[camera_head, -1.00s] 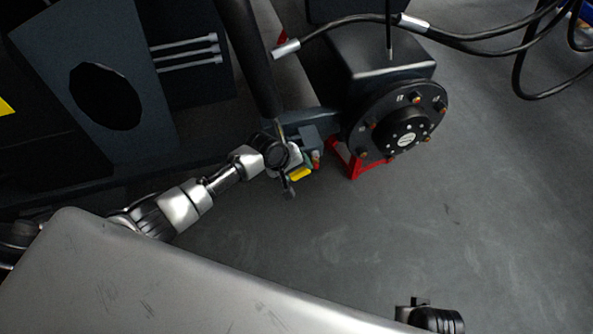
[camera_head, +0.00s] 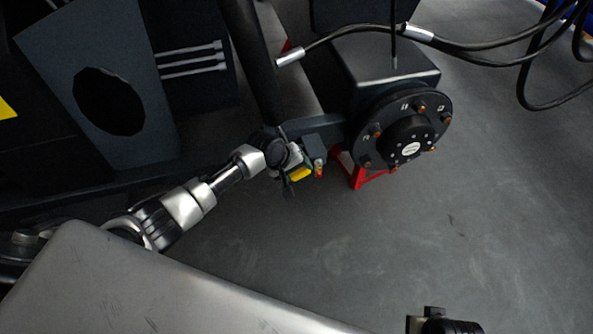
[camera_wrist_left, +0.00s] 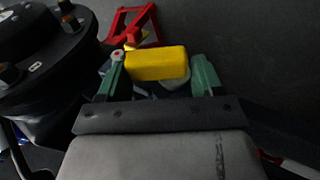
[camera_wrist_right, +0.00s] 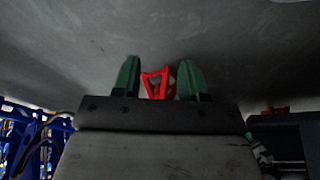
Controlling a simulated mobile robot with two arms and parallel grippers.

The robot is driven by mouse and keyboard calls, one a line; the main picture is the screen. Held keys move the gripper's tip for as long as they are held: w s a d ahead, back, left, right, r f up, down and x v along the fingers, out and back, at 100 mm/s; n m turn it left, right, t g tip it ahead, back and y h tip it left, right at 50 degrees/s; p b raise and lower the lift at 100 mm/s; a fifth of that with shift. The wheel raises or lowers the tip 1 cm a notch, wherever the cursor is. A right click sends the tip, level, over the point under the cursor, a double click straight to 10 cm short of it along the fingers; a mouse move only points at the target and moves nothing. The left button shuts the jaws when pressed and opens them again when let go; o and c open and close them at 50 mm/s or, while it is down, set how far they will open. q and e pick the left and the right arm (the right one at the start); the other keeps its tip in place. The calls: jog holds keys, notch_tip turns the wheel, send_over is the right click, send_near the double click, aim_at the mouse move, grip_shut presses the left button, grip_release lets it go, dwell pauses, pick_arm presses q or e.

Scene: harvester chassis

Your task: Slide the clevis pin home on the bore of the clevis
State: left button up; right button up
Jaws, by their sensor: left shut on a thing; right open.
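My left gripper (camera_head: 298,168) is at the lower end of the dark cylinder, left of the wheel hub. In the left wrist view its green fingers (camera_wrist_left: 158,76) are on either side of a yellow block (camera_wrist_left: 157,63), probably part of the clevis pin; the block also shows in the head view (camera_head: 301,174). A pin shaft cannot be made out. A grey bracket (camera_head: 314,144), perhaps the clevis, is right beside the gripper. Its bore is hidden, so I cannot tell whether a pin is in it. My right gripper (camera_wrist_right: 160,80) is open and empty.
The round black wheel hub (camera_head: 407,135) with orange bolts is just right of the left gripper. A red stand (camera_head: 357,174) is below it. The dark cylinder (camera_head: 255,60) and black hoses (camera_head: 480,40) run above.

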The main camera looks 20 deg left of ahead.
pick_arm(q)
jog(key=o, duration=1.2)
pick_arm(e)
jog(key=shift+r, duration=0.25)
jog(key=shift+s, duration=0.1)
pick_arm(q)
jog(key=shift+a+r, duration=0.1)
pick_arm(e)
jog(key=shift+f, duration=0.1)
pick_arm(q)
jog(key=shift+p+v, duration=2)
jog(key=shift+v, duration=3.3)
pick_arm(e)
notch_tip(320, 180, down, 13)
jog(key=s, duration=0.2)
jog(key=shift+s+g, duration=0.4)
pick_arm(q)
jog(key=shift+c, duration=0.5)
pick_arm(e)
jog(key=shift+d, duration=0.1)
